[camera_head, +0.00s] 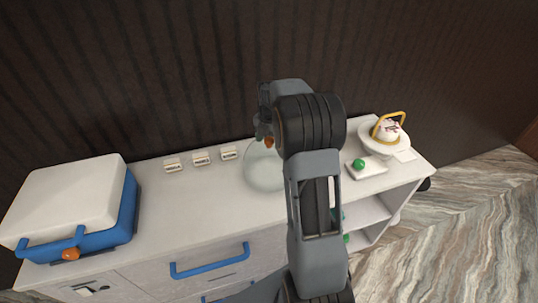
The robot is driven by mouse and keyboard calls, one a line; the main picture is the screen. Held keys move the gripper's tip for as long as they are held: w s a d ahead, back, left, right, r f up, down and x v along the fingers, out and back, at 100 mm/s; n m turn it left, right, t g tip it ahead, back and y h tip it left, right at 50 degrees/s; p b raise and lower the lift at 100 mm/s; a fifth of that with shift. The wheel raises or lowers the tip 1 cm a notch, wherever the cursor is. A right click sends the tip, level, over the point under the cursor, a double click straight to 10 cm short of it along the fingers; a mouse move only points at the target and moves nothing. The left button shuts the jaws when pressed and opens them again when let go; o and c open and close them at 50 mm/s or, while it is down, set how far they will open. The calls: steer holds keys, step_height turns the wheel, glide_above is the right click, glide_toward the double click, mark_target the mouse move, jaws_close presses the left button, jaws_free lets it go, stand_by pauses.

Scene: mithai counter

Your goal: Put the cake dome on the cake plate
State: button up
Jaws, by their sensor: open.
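A clear glass dome (262,174), seemingly the cake dome, stands on the counter left of my arm. A round white plate (369,141), seemingly the cake plate, is at the right end of the counter. A white and dark-red item (388,131) with a yellow arched handle (402,117) appears on or just behind it.
A white and blue box (75,197) fills the counter's left end. Several small label blocks (201,159) stand along the back. A green ball (358,163) sits on a white block (368,171) between my arm and the plate. The counter's middle left is clear.

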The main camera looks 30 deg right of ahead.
steer(key=shift+c, duration=0.4)
jaws_close()
steer(key=shift+r, duration=0.1)
